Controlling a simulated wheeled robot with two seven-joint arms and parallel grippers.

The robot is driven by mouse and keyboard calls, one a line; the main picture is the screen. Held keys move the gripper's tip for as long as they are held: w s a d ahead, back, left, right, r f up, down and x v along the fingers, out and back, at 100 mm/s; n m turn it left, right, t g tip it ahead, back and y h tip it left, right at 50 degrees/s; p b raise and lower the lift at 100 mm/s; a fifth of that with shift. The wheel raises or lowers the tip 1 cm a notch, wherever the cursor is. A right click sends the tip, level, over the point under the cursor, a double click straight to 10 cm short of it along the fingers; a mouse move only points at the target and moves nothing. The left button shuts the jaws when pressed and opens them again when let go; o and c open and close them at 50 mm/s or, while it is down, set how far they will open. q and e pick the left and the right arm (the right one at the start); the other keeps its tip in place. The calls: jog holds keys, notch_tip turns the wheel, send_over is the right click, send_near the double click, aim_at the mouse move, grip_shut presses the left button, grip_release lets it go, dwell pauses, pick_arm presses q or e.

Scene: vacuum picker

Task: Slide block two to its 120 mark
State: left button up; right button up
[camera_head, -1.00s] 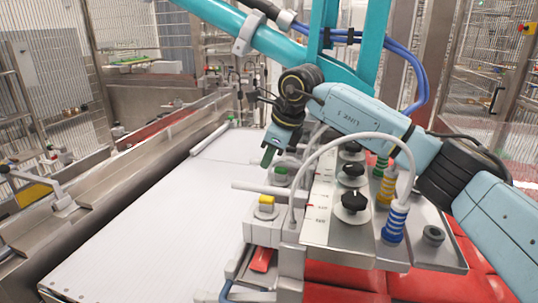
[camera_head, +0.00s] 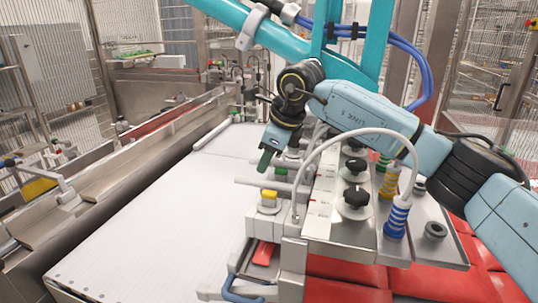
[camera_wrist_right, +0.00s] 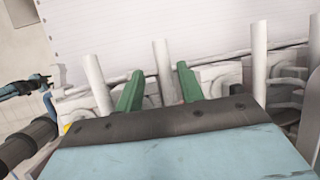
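My right gripper (camera_head: 267,160) points down with green fingers, just left of the scale plate (camera_head: 322,203) and above the row of sliding blocks. A block with a yellow cap (camera_head: 268,197) sits nearer to me. In the right wrist view my right gripper (camera_wrist_right: 160,70) is open, its fingers apart with a pale rod (camera_wrist_right: 161,52) showing between them. I cannot tell whether they touch it. No block number is readable, and the scale figures are too small to read.
Black knobs (camera_head: 356,197) stand on the metal plate right of the scale. A curved white hose (camera_head: 340,134) arches over the scale to a blue ribbed fitting (camera_head: 397,217). The white conveyor surface (camera_head: 150,220) on the left is clear. Red padding (camera_head: 345,292) lies below.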

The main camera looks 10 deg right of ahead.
jog(key=shift+w+d, duration=0.1)
jog(key=v, duration=1.3)
jog(key=shift+r, duration=0.15)
